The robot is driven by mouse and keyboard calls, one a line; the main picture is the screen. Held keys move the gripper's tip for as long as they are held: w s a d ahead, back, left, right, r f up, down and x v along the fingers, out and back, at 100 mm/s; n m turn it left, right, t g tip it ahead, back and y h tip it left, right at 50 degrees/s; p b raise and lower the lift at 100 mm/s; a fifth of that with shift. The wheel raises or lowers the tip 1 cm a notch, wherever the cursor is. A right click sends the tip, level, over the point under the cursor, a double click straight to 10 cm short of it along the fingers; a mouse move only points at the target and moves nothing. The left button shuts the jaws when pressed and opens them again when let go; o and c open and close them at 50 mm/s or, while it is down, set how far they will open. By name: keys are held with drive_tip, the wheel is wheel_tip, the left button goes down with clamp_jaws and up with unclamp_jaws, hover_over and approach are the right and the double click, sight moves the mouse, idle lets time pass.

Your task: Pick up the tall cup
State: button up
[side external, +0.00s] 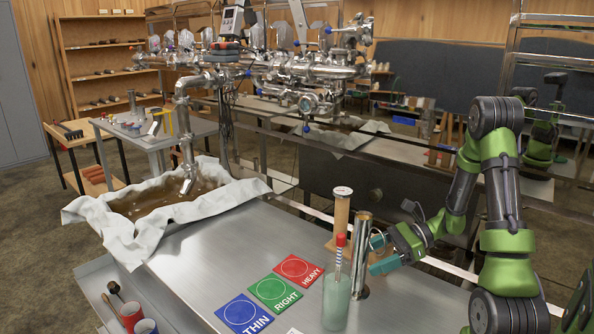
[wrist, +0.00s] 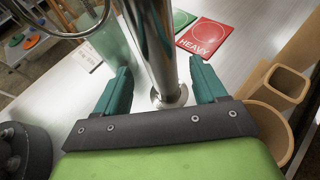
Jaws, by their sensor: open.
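The tall cup (side external: 362,262) is a slim shiny metal cylinder standing upright on the steel table. In the wrist view the tall cup (wrist: 158,55) rises between my two teal fingers, with its round foot on the table. My gripper (side external: 377,254) comes in from the right at the cup's side, low above the table. In the wrist view my gripper (wrist: 164,82) is open, one finger on each side of the cup with visible gaps. The cup's top is out of the wrist view.
A greenish clear cylinder (side external: 337,300) with a red-topped stick stands just left of the cup. A wooden cylinder (side external: 341,212) stands close behind. Blue (side external: 243,313), green (side external: 275,292) and red (side external: 298,269) mats lie left. A cloth-lined syrup pan (side external: 150,205) is farther left.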

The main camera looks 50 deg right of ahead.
sight(352, 266)
drive_tip(key=shift+x, duration=2.95)
drive_tip(key=shift+d, duration=0.1)
clamp_jaws()
